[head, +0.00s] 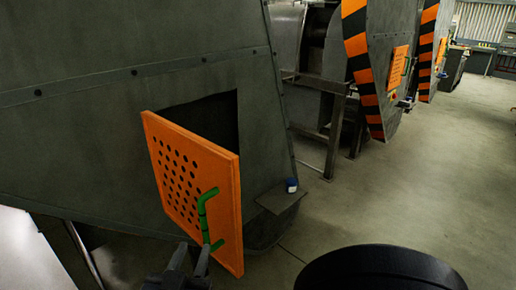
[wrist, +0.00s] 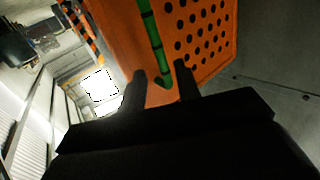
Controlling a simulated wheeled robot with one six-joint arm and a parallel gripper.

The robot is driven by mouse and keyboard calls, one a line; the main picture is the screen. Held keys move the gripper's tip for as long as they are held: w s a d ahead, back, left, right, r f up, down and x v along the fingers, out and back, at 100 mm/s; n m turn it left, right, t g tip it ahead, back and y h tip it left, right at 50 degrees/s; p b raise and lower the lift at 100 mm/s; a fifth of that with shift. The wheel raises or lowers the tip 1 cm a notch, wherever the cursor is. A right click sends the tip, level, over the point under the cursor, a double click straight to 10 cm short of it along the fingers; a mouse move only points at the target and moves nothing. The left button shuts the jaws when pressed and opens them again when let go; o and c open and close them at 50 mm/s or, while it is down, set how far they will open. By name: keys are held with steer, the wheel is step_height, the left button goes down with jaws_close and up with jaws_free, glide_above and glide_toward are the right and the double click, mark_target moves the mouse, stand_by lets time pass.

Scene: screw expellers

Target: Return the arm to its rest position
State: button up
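My gripper (head: 193,250) is low in the head view, just left of the lower end of the green handle. Its two fingers stand apart with nothing held. In the wrist view the open fingers (wrist: 160,72) show with the lower end of the green handle (wrist: 152,40) in the gap between them as seen from there; I cannot tell whether they touch it. The handle (head: 203,215) is fixed to an orange perforated door (head: 185,170). The door stands swung open from the grey machine, and a dark opening (head: 215,110) shows behind it.
A small white and blue container (head: 291,185) sits on a grey ledge (head: 278,199) right of the door. More grey machines with orange-black striped edges (head: 362,80) stand farther back. The concrete floor (head: 440,180) to the right is clear.

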mark_target(203, 227)
steer(key=w, duration=0.8)
steer(key=shift+w+d, duration=0.2)
steer(key=shift+w, duration=0.1)
steer(key=shift+s, duration=0.1)
